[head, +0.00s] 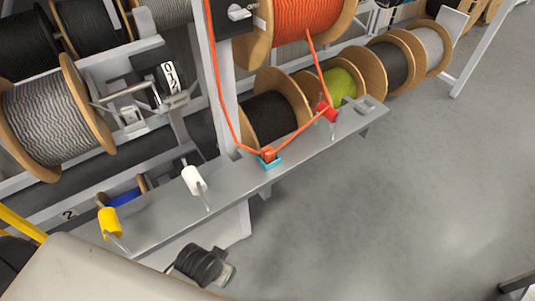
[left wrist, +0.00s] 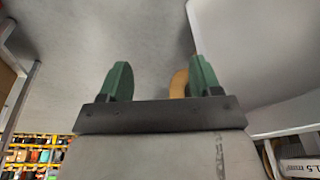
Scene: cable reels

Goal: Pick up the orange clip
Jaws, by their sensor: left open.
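The orange clip (head: 268,154) is small and sits in a cyan holder (head: 270,163) on the grey metal shelf, in the middle of the head view. Orange cord runs down to it from the upper left, and more cord goes from it to a red peg (head: 326,111). My left gripper (left wrist: 161,80) shows in the left wrist view, with two green fingers apart and nothing between them. The clip does not show in that view. I cannot make out the left gripper for certain in the head view. My right gripper is not in view.
A white peg (head: 194,180) and a yellow peg (head: 110,224) stand on the same grey shelf (head: 230,181). Large cable reels (head: 58,117) fill the rack behind. A black ribbed object (head: 198,264) is below the shelf. Open grey floor (head: 390,210) lies to the right.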

